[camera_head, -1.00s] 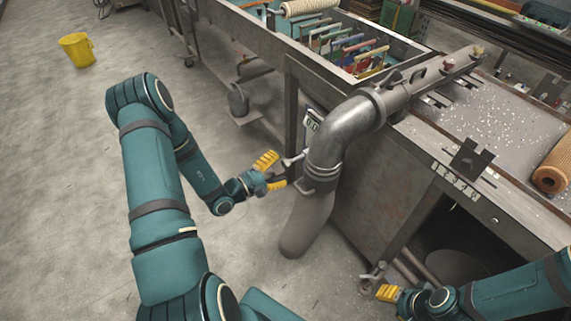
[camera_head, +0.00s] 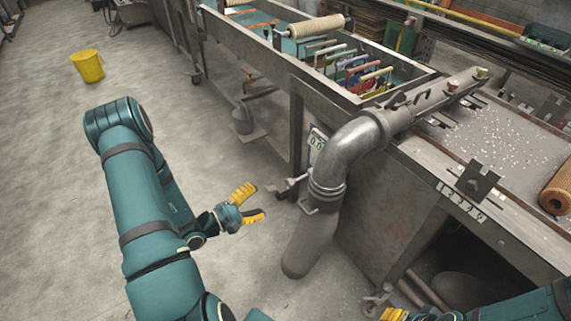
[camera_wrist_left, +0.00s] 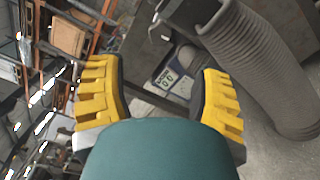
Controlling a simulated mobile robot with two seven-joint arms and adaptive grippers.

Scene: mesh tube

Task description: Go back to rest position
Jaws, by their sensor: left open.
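My left gripper (camera_head: 254,202) is open and empty, with its yellow fingers apart. It is to the left of the grey metal pipe, with a gap between them. The wrist view shows both yellow fingers (camera_wrist_left: 160,92) spread with nothing between them. A small handle (camera_head: 289,183) sticks out from the pipe (camera_head: 350,150) toward the gripper. The grey mesh tube (camera_head: 312,235) hangs below the pipe to the floor, and its ribbed side shows in the wrist view (camera_wrist_left: 260,65). My right gripper (camera_head: 408,305) is at the bottom edge, partly cut off, and its opening is unclear.
A metal machine bench (camera_head: 375,200) with a tank of coloured frames (camera_head: 355,70) stands on the right. A yellow bucket (camera_head: 87,66) stands on the floor, upper left.

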